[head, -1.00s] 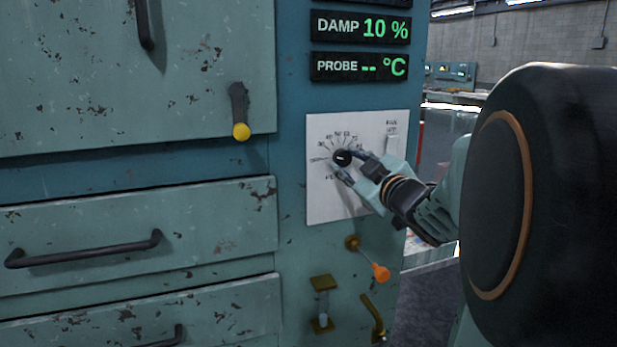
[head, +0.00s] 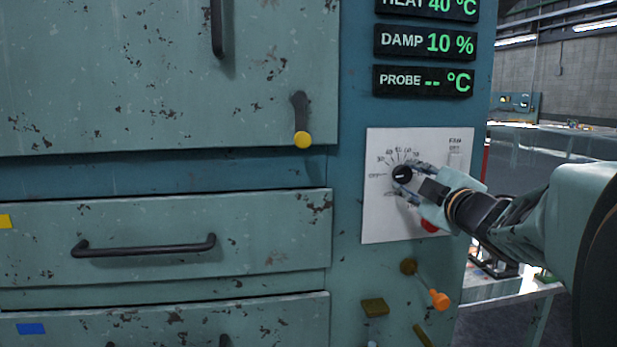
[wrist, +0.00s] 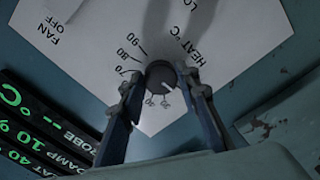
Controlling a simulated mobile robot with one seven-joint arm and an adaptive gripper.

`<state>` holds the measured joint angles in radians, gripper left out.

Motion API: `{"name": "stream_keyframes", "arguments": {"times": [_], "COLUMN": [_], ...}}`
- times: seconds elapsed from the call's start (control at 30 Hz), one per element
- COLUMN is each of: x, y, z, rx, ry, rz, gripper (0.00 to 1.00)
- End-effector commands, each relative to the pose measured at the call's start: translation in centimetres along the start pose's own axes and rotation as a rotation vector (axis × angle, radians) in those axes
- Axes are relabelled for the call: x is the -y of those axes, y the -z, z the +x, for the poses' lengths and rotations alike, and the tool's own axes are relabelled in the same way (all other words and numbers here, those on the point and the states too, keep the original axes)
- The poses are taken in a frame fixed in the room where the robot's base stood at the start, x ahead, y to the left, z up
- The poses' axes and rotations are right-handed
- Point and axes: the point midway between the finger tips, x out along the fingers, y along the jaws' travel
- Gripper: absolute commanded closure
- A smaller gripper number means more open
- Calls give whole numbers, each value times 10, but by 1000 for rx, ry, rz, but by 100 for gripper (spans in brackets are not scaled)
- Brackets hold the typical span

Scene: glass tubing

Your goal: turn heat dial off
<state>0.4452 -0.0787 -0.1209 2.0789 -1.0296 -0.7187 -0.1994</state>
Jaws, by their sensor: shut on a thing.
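The heat dial (head: 402,173) is a round black knob with a white mark, on a white panel (head: 385,222) with printed numbers around it. In the wrist view the dial (wrist: 158,73) sits between the two fingers, and its mark points down and right. My gripper (head: 409,180) reaches in from the right and is shut on the dial, one finger on each side. The gripper (wrist: 162,82) hides some of the printed scale in the wrist view. The heat display (head: 428,7) reads 40 °C and is partly cut off.
Damp (head: 425,42) and probe (head: 422,81) displays are above the panel. A fan switch (head: 456,158) is at the panel's upper right. An orange-tipped lever (head: 438,299) sticks out below. A yellow-knobbed handle (head: 302,138) and drawers with black handles (head: 145,247) are to the left.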

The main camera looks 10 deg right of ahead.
Motion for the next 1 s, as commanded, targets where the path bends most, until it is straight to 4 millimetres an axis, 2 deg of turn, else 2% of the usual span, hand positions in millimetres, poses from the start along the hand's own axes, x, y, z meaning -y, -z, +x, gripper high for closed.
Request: {"name": "stream_keyframes", "arguments": {"times": [0.2, 0.23, 0.37, 0.8, 1.0], "x": [0, 0, 0, 0, -3], "y": [0, 0, 0, 0, 2], "z": [0, 0, 0, 0, 0], "rx": [0, 0, 0, 0, 1], "ry": [0, 0, 0, 0, 3], "rz": [-2, -2, -1, 7, 113], "gripper": [95, 67, 53, 53, 53]}}
